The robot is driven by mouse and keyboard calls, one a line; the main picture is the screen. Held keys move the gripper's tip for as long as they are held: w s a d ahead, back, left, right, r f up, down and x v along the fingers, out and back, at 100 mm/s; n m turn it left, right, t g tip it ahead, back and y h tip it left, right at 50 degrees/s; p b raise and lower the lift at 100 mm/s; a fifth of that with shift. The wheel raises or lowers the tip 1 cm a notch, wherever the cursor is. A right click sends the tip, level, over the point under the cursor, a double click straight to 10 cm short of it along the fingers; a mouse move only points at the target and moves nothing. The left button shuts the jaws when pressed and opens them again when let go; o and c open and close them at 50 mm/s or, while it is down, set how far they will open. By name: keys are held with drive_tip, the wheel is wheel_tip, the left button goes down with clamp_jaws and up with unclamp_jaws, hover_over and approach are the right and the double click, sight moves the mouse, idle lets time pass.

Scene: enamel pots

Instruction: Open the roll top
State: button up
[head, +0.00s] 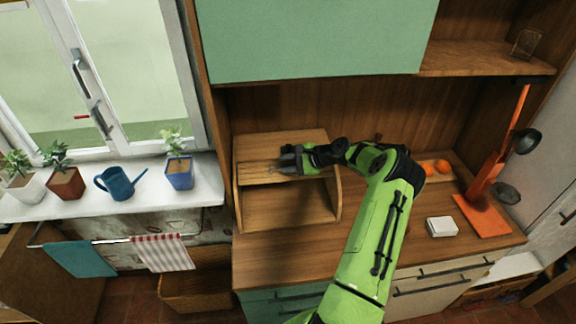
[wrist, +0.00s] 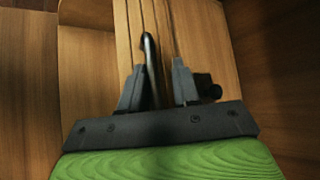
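The wooden roll-top box stands on the counter against the back panel, with its curved right side panel (head: 334,194) in view. Its slatted roll top (head: 256,174) sits high, near the box's top, and the front below it is open onto a bare wooden interior. My gripper (head: 288,160) is at the slats, reaching in from the right. In the wrist view the slats (wrist: 194,45) lie beyond my gripper (wrist: 160,85). A dark curved handle (wrist: 150,62) stands between the fingers, close to the left one. The fingers are apart, with a gap right of the handle.
A green cabinet door (head: 315,40) hangs above the box. An orange lamp (head: 490,175), a white block (head: 440,227) and oranges (head: 442,166) stand to the right. A blue watering can (head: 120,183) and potted plants line the sill at left. Counter in front of the box is clear.

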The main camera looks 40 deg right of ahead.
drive_tip(key=shift+s+f, duration=0.3)
drive_tip(key=v, duration=1.5)
drive_tip(key=shift+r, duration=0.45)
drive_tip(key=shift+d, duration=0.1)
